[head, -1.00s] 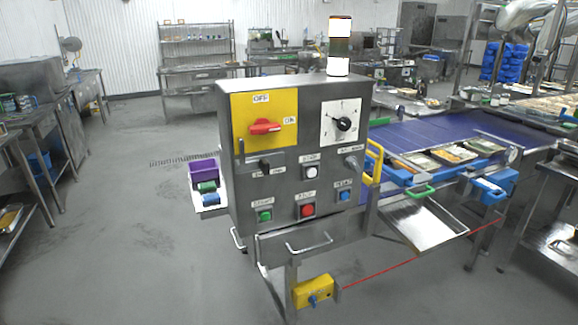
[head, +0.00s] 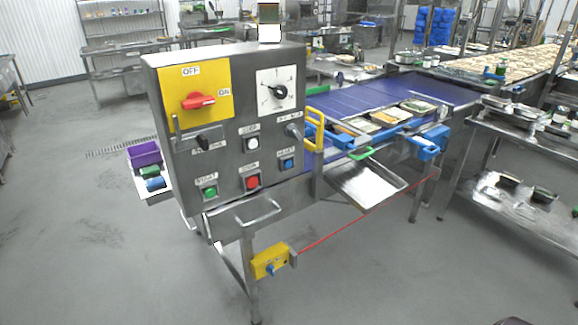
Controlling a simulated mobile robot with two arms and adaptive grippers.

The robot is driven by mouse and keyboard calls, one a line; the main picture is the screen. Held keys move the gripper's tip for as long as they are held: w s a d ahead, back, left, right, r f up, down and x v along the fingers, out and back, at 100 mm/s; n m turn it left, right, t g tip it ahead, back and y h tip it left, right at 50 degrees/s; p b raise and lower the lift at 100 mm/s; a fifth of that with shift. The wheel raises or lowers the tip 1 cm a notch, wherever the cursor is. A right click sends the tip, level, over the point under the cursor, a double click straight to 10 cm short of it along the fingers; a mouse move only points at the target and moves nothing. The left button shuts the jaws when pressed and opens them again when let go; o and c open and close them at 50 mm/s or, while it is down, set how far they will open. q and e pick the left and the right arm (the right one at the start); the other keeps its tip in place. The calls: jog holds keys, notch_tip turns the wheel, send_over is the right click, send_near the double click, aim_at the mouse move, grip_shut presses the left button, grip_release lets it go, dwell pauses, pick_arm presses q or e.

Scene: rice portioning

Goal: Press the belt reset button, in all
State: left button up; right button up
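The grey control panel (head: 226,125) stands left of the middle in the head view. Its blue button (head: 286,163) is at the lower right of the face, under a small label too blurred to read surely. A red button (head: 252,182) is left of it and a green button (head: 209,192) further left. A white button (head: 252,144) sits above the red one. A red rotary switch (head: 198,101) on a yellow plate points toward ON. A black-knobbed dial (head: 279,91) is at the upper right. Neither gripper shows; nothing covers the buttons.
The blue conveyor belt (head: 350,97) with food trays runs behind the panel to the right. A yellow box (head: 270,261) with a red cord (head: 345,225) hangs low in front. A metal chute (head: 365,185) juts out beside it. A steel table (head: 520,135) stands at right. The left floor is clear.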

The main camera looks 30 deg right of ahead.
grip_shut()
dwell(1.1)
